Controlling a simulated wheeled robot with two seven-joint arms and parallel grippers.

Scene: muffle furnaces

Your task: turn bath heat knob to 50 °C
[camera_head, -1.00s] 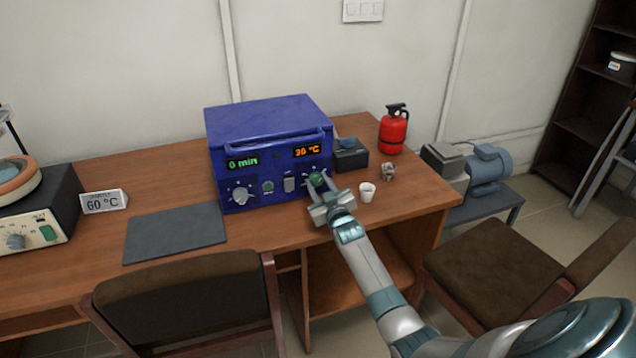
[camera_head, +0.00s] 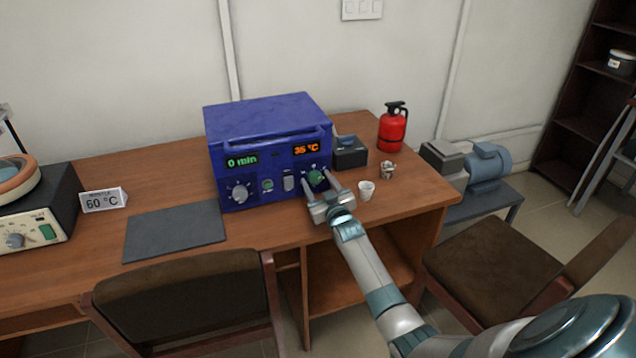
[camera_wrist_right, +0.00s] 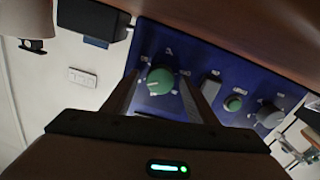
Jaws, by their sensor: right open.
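A blue box (camera_head: 267,150) on the desk has a green "0 min" display and an orange display (camera_head: 306,148) reading 35 °C. Below the orange display is a green knob (camera_head: 316,178). My right gripper (camera_head: 317,181) is open, with its fingers on either side of this knob. In the right wrist view, the green knob (camera_wrist_right: 160,81) lies between the spread fingers, with a small gap at each side. Whether a finger touches it I cannot tell. A grey knob (camera_head: 240,192) is at the left of the panel. My left gripper is not in view.
A sign (camera_head: 104,200) reading 60 °C and a dark mat (camera_head: 174,231) lie to the left. A white cup (camera_head: 366,190), a small dark box (camera_head: 349,152) and a red extinguisher (camera_head: 392,128) stand right of the blue box. A device with a dial (camera_head: 30,226) is far left.

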